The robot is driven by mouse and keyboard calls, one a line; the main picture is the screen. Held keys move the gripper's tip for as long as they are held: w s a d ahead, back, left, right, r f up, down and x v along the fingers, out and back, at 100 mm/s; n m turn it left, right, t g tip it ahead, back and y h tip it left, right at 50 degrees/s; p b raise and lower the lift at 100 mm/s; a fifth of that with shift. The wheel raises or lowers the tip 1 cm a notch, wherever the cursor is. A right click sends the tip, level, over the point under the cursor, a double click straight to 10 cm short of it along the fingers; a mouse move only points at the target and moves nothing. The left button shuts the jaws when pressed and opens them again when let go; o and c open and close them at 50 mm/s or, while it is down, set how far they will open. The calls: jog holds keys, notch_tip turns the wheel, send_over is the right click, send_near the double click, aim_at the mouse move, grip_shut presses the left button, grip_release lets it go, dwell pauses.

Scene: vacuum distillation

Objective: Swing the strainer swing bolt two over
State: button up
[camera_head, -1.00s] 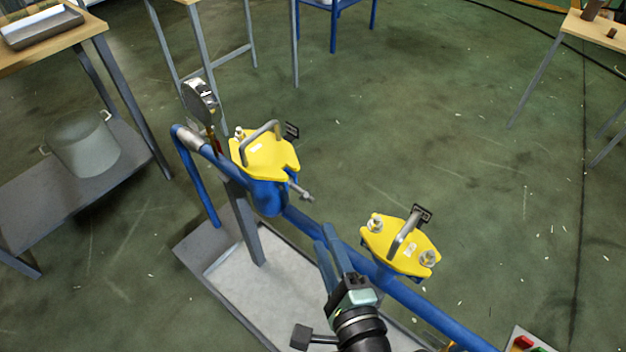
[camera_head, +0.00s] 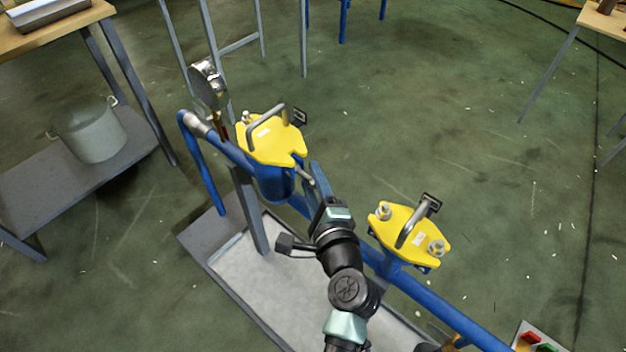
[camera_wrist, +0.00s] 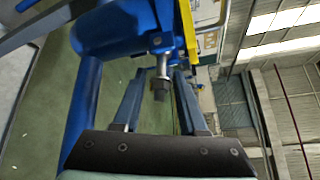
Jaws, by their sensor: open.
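The left strainer pot (camera_head: 275,187) is blue with a yellow lid (camera_head: 270,143) and a bent grey handle. One swing bolt (camera_head: 247,118) stands upright at the lid's far-left side. Another swing bolt (camera_head: 306,178) lies swung out at the pot's near-right side, clear of the lid's open slot. In the wrist view this swung-out bolt (camera_wrist: 160,82) and its nut show between my two fingers. My gripper (camera_head: 317,180) is open around it, with a gap on each side. In the head view my gripper partly hides the bolt's end.
A second yellow lid (camera_head: 408,236) with two upright bolts and a handle is to the right. A blue pipe (camera_head: 440,307) joins the pots above a grey tray (camera_head: 235,291). A pressure gauge (camera_head: 208,84) stands behind left. Open floor lies beyond.

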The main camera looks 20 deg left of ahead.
aim_at(310, 179)
grip_shut()
jog(key=shift+r+p, duration=0.15)
jog(key=shift+p, duration=0.15)
jog(key=r+p, duration=0.1)
jog(key=p, duration=0.2)
jog(key=shift+g, duration=0.3)
jog(key=r+n+h+p, duration=0.1)
jog(key=p, duration=0.4)
jog(key=shift+g+h+p, duration=0.3)
jog(key=shift+g+p, duration=0.05)
jog(key=shift+g, duration=0.05)
jog(key=r+n+g+h+p, duration=0.1)
jog(key=p, duration=0.8)
jog(key=shift+w+a+g+h, duration=0.1)
jog(key=shift+a+g+h, duration=0.05)
jog(key=shift+g+h, duration=0.2)
jog(key=h+p, duration=0.1)
jog(key=p, duration=0.3)
jog(key=shift+a+n+g, duration=0.1)
jog(key=shift+n+g, duration=0.15)
jog(key=shift+n, duration=0.05)
jog(key=shift+f+h+p, duration=0.1)
jog(key=shift+h+p, duration=0.25)
jog(key=shift+p, duration=0.6)
